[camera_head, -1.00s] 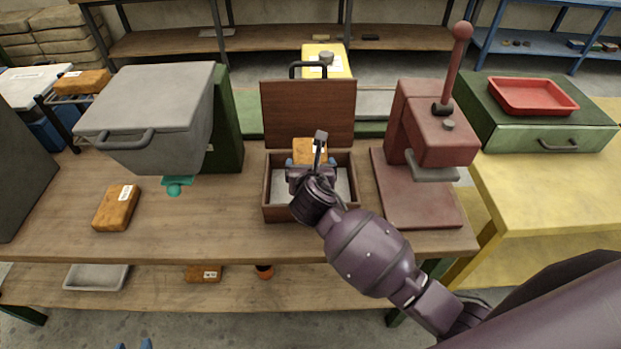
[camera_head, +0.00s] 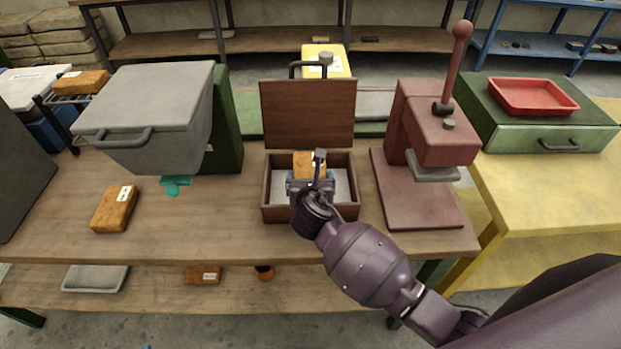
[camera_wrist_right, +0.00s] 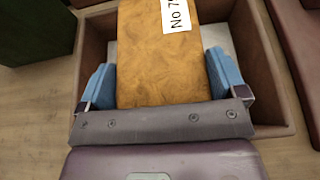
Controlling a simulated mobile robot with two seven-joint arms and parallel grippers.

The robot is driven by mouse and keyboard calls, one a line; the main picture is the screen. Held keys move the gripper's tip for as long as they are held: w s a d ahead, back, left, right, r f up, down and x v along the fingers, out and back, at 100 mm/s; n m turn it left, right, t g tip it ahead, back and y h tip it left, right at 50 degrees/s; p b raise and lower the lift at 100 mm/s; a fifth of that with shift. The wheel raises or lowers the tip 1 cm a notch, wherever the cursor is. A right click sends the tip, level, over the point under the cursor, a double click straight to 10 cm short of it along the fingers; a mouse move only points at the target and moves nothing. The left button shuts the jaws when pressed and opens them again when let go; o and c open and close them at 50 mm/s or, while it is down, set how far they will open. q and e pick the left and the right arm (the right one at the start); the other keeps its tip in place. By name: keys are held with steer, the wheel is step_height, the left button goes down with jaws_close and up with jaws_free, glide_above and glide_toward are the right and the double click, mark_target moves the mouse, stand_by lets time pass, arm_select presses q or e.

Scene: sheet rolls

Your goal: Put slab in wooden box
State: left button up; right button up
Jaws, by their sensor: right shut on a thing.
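The wooden box (camera_head: 283,213) stands on the workbench with its lid (camera_head: 308,113) open and upright at the back. My right gripper (camera_head: 311,182) is inside the box opening, shut on an orange-brown slab (camera_head: 306,160) with a white label. In the right wrist view the slab (camera_wrist_right: 160,60) sits between the blue fingers (camera_wrist_right: 160,80), with the box walls (camera_wrist_right: 268,75) around it. Whether the slab touches the box floor cannot be told. A second similar slab (camera_head: 115,208) lies on the bench at the left. My left gripper is not clearly seen.
A grey machine with a handle (camera_head: 155,110) stands left of the box, a teal piece (camera_head: 176,185) below it. A dark red press (camera_head: 431,130) stands close on the right. The bench front (camera_head: 220,225) is clear.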

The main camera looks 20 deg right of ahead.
steer(key=shift+d+f, duration=0.1)
steer(key=shift+f, duration=0.15)
steer(key=o, duration=0.9)
steer(key=shift+f, duration=0.15)
steer(key=shift+r, duration=0.6)
steer(key=p+v, duration=0.1)
steer(key=v, duration=1.1)
steer(key=shift+r, duration=0.15)
